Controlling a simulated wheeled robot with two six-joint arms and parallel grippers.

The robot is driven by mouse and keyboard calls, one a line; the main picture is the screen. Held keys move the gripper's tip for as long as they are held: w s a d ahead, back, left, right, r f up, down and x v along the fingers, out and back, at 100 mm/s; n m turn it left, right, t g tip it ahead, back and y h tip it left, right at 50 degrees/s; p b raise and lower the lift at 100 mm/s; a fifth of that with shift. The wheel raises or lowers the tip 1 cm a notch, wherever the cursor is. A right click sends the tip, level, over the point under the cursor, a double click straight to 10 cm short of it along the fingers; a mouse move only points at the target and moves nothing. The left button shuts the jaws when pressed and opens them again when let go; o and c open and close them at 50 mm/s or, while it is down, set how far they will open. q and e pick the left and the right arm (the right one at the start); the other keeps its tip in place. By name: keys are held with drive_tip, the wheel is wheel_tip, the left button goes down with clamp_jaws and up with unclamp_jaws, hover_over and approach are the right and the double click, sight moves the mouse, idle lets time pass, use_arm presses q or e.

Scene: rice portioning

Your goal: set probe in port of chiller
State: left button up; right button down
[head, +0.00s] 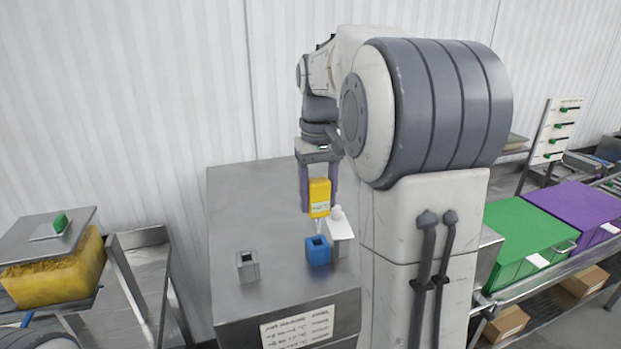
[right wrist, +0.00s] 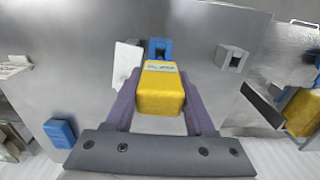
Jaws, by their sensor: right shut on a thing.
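My right gripper (head: 318,208) has purple fingers and is shut on a yellow probe (head: 319,193) with a small label. It holds the probe upright above the steel chiller top (head: 235,205), with the probe's thin lower end just above a blue square port (head: 318,251). In the right wrist view the yellow probe (right wrist: 160,92) sits between the purple fingers, and the blue port (right wrist: 158,47) is partly hidden behind it. I cannot tell whether the tip touches the port. My left gripper is out of view.
A grey square socket (head: 247,267) stands left of the blue port. A white plate (head: 340,226) is right beside the port. A yellow-filled bin (head: 58,266) is at the left. Green (head: 525,240) and purple (head: 577,213) boxes stand at the right.

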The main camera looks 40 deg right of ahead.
sight(318, 225)
drive_tip(key=shift+f+b, duration=2.6)
drive_tip(key=shift+f, duration=0.35)
drive_tip(key=shift+f, duration=0.6)
unclamp_jaws()
idle(0.5)
drive_tip(key=shift+p, duration=0.3)
